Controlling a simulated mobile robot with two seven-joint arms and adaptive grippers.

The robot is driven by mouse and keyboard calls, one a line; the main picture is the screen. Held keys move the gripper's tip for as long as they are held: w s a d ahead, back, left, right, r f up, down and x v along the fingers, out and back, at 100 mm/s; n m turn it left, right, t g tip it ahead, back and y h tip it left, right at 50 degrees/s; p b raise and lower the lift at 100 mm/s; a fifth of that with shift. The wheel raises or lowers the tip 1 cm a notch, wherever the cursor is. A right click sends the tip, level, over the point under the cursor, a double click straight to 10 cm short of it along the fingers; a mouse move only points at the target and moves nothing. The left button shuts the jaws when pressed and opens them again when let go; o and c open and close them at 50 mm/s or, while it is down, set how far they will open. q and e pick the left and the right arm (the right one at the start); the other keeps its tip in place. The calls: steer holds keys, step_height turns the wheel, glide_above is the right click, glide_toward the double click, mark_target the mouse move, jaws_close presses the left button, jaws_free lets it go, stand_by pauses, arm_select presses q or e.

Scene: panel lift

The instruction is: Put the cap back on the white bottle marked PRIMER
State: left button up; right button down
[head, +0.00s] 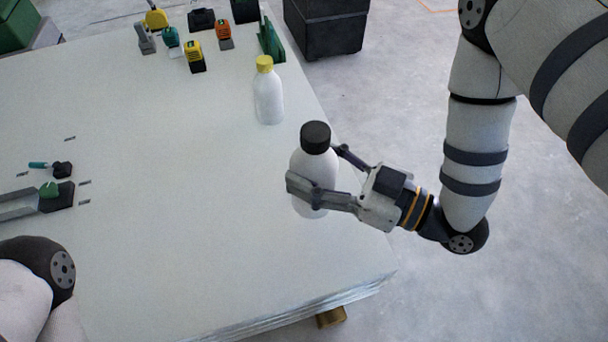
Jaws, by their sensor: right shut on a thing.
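My right gripper (334,172) is shut around the body of a white bottle (312,165) near the right edge of the table. This bottle is upright and has a black cap (315,137) on its top. I cannot tell whether its base touches the table. A second white bottle (268,98) with a yellow cap (264,64) stands upright farther back. No PRIMER marking is readable on either bottle. No loose cap is distinguishable. My left gripper is not in view; only part of my left arm shows at the lower left.
The pale table (180,240) is mostly clear in the middle. Several small coloured tools, including a yellow and black one (194,55), stand at its back. A grey tool (20,205) lies at the left edge. A dark crate (325,25) stands on the floor behind.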

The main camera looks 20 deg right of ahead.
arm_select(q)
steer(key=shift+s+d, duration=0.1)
arm_select(e)
steer(key=shift+r, duration=0.1)
arm_select(q)
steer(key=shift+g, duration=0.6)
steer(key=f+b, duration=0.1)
steer(key=b, duration=0.1)
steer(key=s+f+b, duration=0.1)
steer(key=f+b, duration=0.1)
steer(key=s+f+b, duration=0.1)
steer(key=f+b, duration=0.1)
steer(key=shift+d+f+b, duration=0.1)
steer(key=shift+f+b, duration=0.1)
steer(key=shift+b, duration=0.1)
arm_select(e)
steer(key=w+f, duration=0.9)
steer(key=w, duration=0.4)
steer(key=shift+w, duration=0.1)
steer(key=f, duration=0.1)
steer(key=f+b, duration=0.1)
steer(key=f, duration=0.1)
steer(key=f+b, duration=0.1)
steer(key=shift+w+f, duration=0.15)
steer(key=shift+w, duration=0.25)
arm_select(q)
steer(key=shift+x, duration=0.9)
arm_select(e)
steer(key=c, duration=0.5)
jaws_free()
